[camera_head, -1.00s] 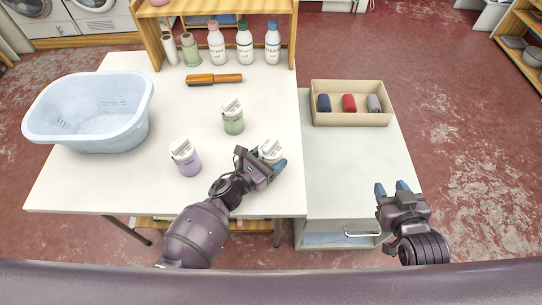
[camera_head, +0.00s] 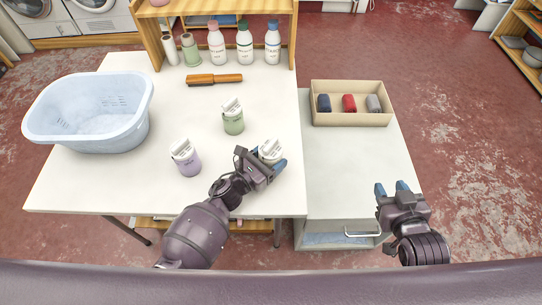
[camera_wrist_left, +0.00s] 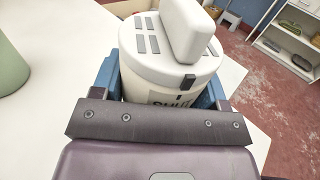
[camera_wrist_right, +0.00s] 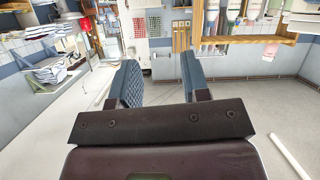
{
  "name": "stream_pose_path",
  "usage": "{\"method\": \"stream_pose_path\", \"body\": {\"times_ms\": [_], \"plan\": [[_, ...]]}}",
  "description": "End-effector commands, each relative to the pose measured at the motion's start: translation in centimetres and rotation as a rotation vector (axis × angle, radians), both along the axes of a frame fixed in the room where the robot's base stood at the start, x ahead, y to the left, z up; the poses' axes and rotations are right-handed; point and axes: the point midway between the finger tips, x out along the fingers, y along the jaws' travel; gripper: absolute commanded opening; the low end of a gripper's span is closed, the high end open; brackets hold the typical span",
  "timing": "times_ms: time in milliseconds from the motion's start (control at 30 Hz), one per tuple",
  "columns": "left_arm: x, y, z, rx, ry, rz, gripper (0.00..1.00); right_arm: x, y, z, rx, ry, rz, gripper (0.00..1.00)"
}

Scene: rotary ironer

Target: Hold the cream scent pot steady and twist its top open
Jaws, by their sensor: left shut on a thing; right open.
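The cream scent pot (camera_head: 271,150) stands upright on the white table near its right edge. In the left wrist view the pot (camera_wrist_left: 152,88) has a white slotted top with a raised grip bar and a dark mark above printed lettering, partly hidden. My left gripper (camera_head: 269,163) is shut around the pot's body, a blue finger on each side, below the top. My right gripper (camera_head: 393,188) is open and empty, to the right of the table in front of the low cabinet. Its two blue fingers (camera_wrist_right: 158,82) stand apart with nothing between them.
A lilac pot (camera_head: 187,161) and a green pot (camera_head: 233,121) stand on the table left of the cream one. A brush (camera_head: 214,79), a blue basin (camera_head: 92,115) and several bottles (camera_head: 245,45) are further off. A tray (camera_head: 350,118) with rolled cloths sits on the cabinet (camera_head: 350,165).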

Motion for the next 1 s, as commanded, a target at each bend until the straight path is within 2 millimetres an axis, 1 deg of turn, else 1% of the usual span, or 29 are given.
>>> {"method": "stream_pose_path", "body": {"times_ms": [33,167,200,267,300,367,500,600,700,800,900,1000], "plan": [[0.0,0.0,0.0,-0.001,-0.001,0.000,0.39,0.0,0.0,0.0,0.000,0.000,0.000,0.43],[0.0,0.0,0.0,-0.001,-0.001,0.000,0.39,0.3,0.4,0.2,0.004,-0.007,0.010,0.62],[0.0,0.0,0.0,-0.001,-0.001,0.000,0.39,0.6,0.7,0.3,0.009,-0.013,0.021,0.69],[0.0,0.0,0.0,-0.001,-0.001,0.000,0.39,1.3,1.6,0.7,0.019,-0.026,0.046,0.78],[0.0,0.0,0.0,-0.001,-0.001,0.000,0.39,1.9,2.4,1.1,0.030,-0.039,0.069,0.84],[0.0,0.0,0.0,-0.001,-0.001,0.000,0.39,2.8,3.9,1.7,0.048,-0.061,0.112,0.85],[0.0,0.0,0.0,-0.001,-0.001,0.000,0.39,5.0,8.1,3.3,0.097,-0.107,0.238,0.85],[0.0,0.0,0.0,-0.001,-0.001,0.000,0.39,6.1,11.0,4.3,0.127,-0.131,0.330,0.85],[0.0,0.0,0.0,-0.001,-0.001,0.000,0.39,6.7,13.6,5.1,0.150,-0.143,0.419,0.85],[0.0,0.0,0.0,-0.001,-0.001,0.000,0.39,7.0,15.8,5.6,0.166,-0.146,0.504,0.85],[0.0,0.0,0.0,-0.001,-0.001,0.000,0.39,7.2,17.6,5.8,0.175,-0.140,0.584,0.85],[0.0,0.0,0.0,-0.001,-0.001,0.000,0.39,7.2,19.0,5.8,0.177,-0.124,0.658,0.85]]}}
